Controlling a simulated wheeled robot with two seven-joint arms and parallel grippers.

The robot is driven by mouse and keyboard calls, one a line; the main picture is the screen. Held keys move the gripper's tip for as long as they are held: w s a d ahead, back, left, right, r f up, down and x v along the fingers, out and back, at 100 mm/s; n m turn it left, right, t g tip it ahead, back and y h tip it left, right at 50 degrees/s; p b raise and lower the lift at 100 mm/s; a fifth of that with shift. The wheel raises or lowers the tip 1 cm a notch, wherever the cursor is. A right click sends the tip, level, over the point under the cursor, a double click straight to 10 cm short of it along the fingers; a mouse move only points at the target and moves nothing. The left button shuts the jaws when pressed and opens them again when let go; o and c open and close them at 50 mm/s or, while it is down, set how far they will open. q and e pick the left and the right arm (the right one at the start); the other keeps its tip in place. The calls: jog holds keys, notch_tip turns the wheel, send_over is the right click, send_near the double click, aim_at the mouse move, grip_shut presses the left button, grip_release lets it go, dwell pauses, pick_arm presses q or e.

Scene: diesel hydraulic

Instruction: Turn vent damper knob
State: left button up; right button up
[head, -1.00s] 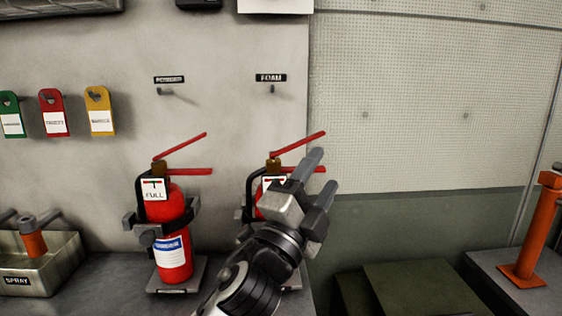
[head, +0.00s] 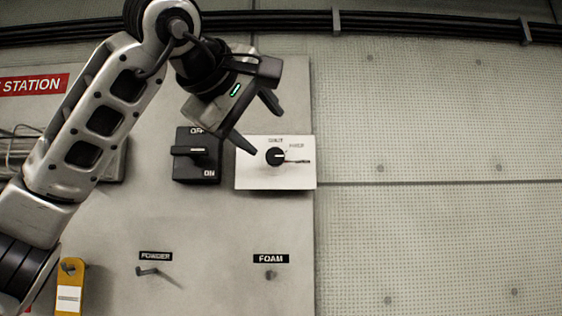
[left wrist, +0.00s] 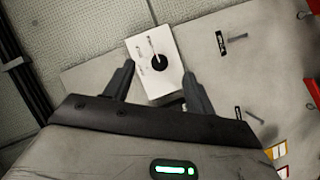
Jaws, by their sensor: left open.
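The vent damper knob (head: 275,156) is a small round black knob on a white plate (head: 248,178) on the wall. Two small labels sit above and right of it, too blurred to read surely, and a thin dark pointer reaches right from it. My left gripper (head: 266,132) is open and empty, just above and in front of the plate. In the left wrist view the knob (left wrist: 159,62) shows between and beyond the open fingers (left wrist: 159,71), apart from them as far as I can tell. My right gripper is not in view.
A black ON/OFF switch box (head: 197,172) is close left of the plate. Hooks under POWDER (head: 148,271) and FOAM (head: 270,275) labels stick out below. A yellow tag (head: 70,287) hangs at lower left. Dark pipes (head: 400,20) run along the top. The wall at right is bare.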

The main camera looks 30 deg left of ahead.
aim_at(273, 155)
pick_arm(q)
jog(key=shift+n+y, duration=0.4)
jog(key=shift+y, duration=0.5)
jog(key=p+x, duration=0.1)
jog(key=x, duration=0.4)
jog(key=a+p+x, duration=0.1)
jog(key=x, duration=0.3)
jog(key=a+r+p+x, duration=0.1)
jog(key=x, duration=0.4)
jog(key=shift+w+a, duration=0.25)
jog(key=c, duration=1)
